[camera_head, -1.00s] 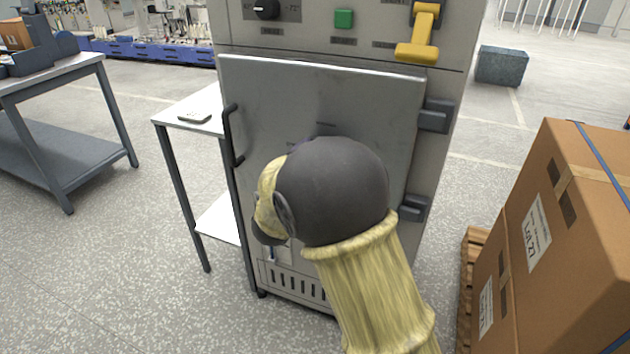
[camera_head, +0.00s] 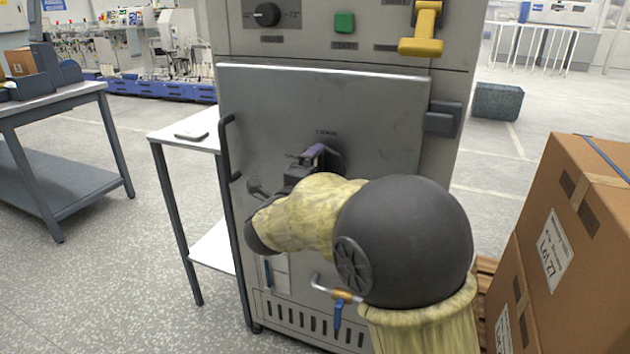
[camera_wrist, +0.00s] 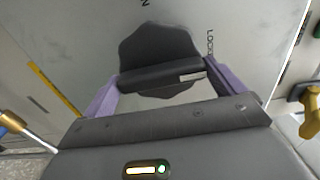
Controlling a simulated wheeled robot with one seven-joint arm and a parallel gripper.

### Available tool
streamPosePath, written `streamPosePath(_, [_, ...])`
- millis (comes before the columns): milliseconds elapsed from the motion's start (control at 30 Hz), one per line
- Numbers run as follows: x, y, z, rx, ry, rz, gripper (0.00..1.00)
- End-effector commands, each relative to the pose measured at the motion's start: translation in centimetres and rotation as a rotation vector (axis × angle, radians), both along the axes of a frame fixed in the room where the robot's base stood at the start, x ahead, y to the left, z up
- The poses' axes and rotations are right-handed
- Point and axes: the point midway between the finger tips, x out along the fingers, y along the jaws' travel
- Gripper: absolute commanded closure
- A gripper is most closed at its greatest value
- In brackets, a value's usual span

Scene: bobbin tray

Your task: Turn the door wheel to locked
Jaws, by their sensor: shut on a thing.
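The door wheel (camera_wrist: 158,42) is a dark lobed knob with a thick cross bar, on the grey cabinet door (camera_head: 385,110). My gripper (camera_wrist: 162,76) has its purple fingers at the two ends of the bar and is shut on it. A pale mark shows near the right end of the bar in the wrist view. A label reading "LOCK…" (camera_wrist: 210,43) is beside the wheel, partly cut off by its angle. In the head view my gripper (camera_head: 313,158) is at the door's middle and hides much of the wheel.
A black door handle (camera_head: 228,150) is at the door's left edge. A yellow lever (camera_head: 422,30), a green button (camera_head: 344,22) and a black dial (camera_head: 267,14) are above the door. A small white table (camera_head: 170,133) stands left, stacked cartons (camera_head: 590,200) right.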

Motion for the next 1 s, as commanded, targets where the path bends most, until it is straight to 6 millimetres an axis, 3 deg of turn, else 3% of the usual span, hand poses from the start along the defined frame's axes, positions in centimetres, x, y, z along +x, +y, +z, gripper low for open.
streamPosePath(267, [0.0,0.0,-0.1,0.008,0.001,-0.002,0.28])
streamPosePath(300, [0.0,0.0,-0.1,0.009,0.001,-0.002,0.01])
streamPosePath(333, [0.0,-0.1,-0.1,0.009,0.001,-0.002,0.0])
streamPosePath(667, [-0.5,0.2,0.0,0.006,0.002,0.0,0.0])
streamPosePath(1000, [-5.6,2.1,0.2,0.004,0.002,0.004,0.0])
